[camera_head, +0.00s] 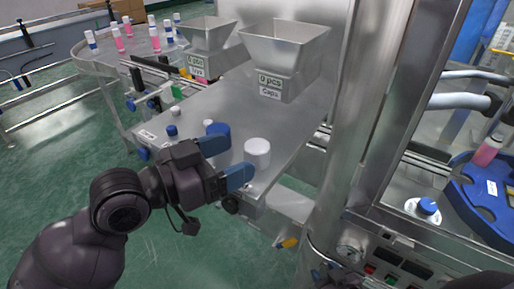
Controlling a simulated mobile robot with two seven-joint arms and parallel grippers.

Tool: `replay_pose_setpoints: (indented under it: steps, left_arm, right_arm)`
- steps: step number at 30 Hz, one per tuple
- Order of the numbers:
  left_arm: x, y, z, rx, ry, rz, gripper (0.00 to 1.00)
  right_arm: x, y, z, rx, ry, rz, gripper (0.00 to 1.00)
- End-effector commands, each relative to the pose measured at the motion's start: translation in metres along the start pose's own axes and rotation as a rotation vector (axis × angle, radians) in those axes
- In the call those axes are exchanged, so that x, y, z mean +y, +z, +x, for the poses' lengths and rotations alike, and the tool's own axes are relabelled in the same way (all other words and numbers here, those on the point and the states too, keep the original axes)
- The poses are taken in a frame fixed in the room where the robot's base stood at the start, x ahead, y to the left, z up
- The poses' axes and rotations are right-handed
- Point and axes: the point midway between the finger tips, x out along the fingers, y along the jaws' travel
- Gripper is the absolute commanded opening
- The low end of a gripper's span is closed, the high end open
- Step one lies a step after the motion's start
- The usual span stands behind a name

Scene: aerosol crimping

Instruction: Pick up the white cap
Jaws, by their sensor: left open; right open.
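The white cap (257,152) is a short white cylinder standing upright on the metal table. My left gripper (240,157) reaches in from the lower left, its two blue fingers apart. The cap is just beyond and to the right of the fingertips, close to the gap between them; I cannot tell whether a finger touches it.
Smaller blue (172,130) and white (176,111) pieces stand farther left on the table (285,125). Two metal hoppers (285,55) rise behind. A steel column (345,130) stands to the right, beside a machine with a blue rotary plate (480,205).

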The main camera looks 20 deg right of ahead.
Motion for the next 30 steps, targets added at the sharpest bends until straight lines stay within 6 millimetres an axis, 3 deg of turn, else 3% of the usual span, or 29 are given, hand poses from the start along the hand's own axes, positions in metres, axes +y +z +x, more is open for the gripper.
replay_pose_setpoints:
  steps: [10, 21, 30]
  left_arm:
    - [0.002, -0.003, 0.039, 0.001, 0.001, -0.001, 0.75]
    - [0.002, -0.002, 0.046, 0.0, 0.001, -0.001, 0.74]
    - [0.002, -0.002, 0.045, 0.0, 0.001, -0.001, 0.28]
  right_arm:
    - [0.002, -0.003, -0.005, -0.005, 0.003, 0.001, 0.43]
    - [0.002, 0.005, -0.009, -0.021, 0.005, 0.003, 0.43]
    - [0.001, -0.001, -0.006, -0.009, 0.003, 0.004, 0.43]
